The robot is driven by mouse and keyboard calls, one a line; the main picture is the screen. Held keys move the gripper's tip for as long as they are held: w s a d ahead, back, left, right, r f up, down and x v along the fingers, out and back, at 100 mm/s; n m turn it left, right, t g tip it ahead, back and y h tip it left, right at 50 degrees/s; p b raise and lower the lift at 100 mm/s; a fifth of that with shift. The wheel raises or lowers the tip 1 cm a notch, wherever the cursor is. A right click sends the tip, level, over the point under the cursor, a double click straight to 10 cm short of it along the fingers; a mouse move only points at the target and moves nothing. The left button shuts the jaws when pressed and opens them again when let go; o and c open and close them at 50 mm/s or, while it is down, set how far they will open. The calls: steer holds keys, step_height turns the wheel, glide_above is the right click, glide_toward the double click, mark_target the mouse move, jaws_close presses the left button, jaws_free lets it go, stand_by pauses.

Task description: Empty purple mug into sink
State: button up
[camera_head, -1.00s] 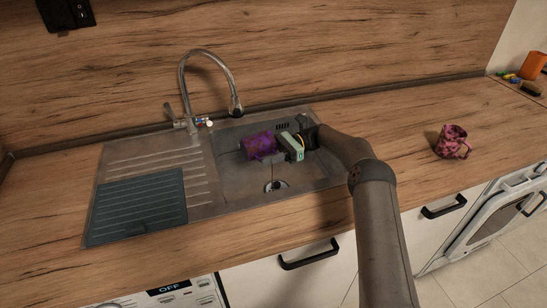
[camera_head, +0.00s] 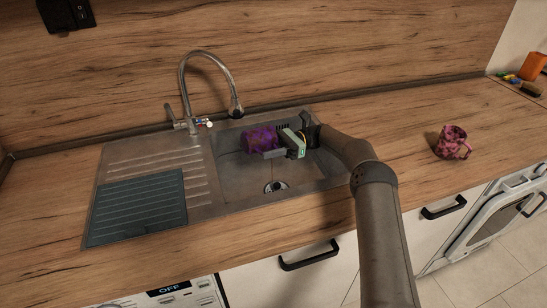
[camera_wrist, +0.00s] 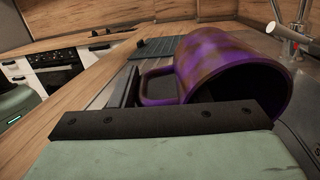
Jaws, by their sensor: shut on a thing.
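The purple mug (camera_head: 260,139) is held over the sink basin (camera_head: 235,182), lying on its side. In the wrist view the mug (camera_wrist: 222,66) has its open mouth turned to the lower right, and its inside looks dark. Whether it holds anything cannot be seen. My gripper (camera_head: 279,150) is to the right of the mug in the head view and shut on it at the handle side. The exact contact is partly hidden by the finger in the wrist view. A thin line shows below the mug, above the drain (camera_head: 275,187); I cannot tell if it is liquid.
The faucet (camera_head: 212,85) arches behind the basin, close to the mug. A ribbed drainboard with a dark mat (camera_head: 138,205) lies left. A pink patterned mug (camera_head: 452,143) stands on the counter at right. An orange object (camera_head: 533,66) sits far right.

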steer(key=s+a+f+t+h+p, duration=0.1)
steer(key=s+a+f+t+h, duration=0.1)
steer(key=f+t+h, duration=0.3)
steer(key=s+a+f+t+h+p, duration=0.2)
steer(key=a+f+t+h, duration=0.2)
steer(key=h, duration=0.7)
steer(key=shift+s+a+f+t, duration=0.2)
steer(key=shift+a+f+t, duration=0.3)
steer(key=shift+f, duration=0.45)
steer(key=shift+d, duration=0.1)
